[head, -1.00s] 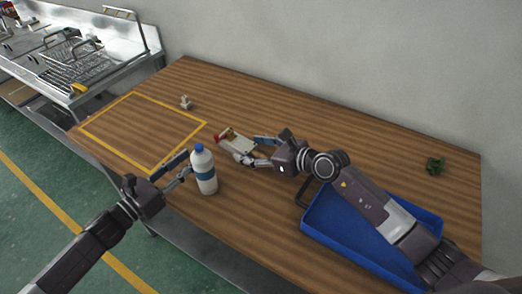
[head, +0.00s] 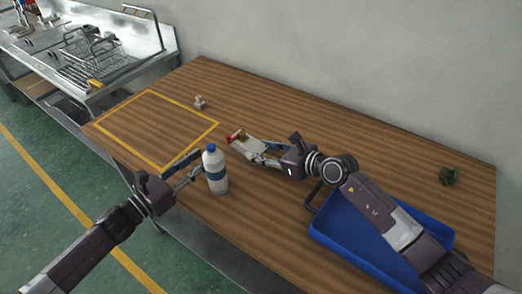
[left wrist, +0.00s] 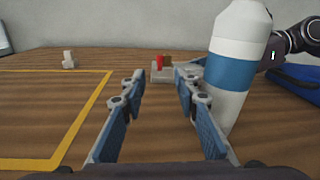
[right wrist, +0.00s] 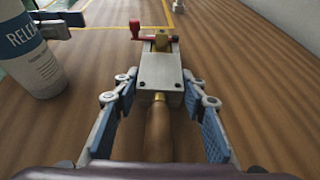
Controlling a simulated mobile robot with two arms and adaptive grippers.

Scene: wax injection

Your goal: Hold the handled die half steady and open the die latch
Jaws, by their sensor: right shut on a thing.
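The die is a pale metal block with a red latch lever (right wrist: 135,28) at its far end and a wooden handle (right wrist: 158,135) at its near end. The die block (right wrist: 160,75) lies mid-table; it also shows in the head view (head: 243,142). My right gripper (right wrist: 160,88) is shut on the die, a finger along each side at the handle end. My left gripper (head: 199,160) is open and empty, on the table's front side by the bottle. In the left wrist view, the red lever (left wrist: 159,62) shows beyond and between its open fingers (left wrist: 159,75).
A white bottle with a blue band (head: 216,172) stands upright beside my left gripper; contact cannot be told. A blue tray (head: 340,240) lies under my right arm. A small pale part (head: 200,103) stands near the yellow outlined area (head: 97,117), whose inside is clear. A green object (head: 449,176) sits far right.

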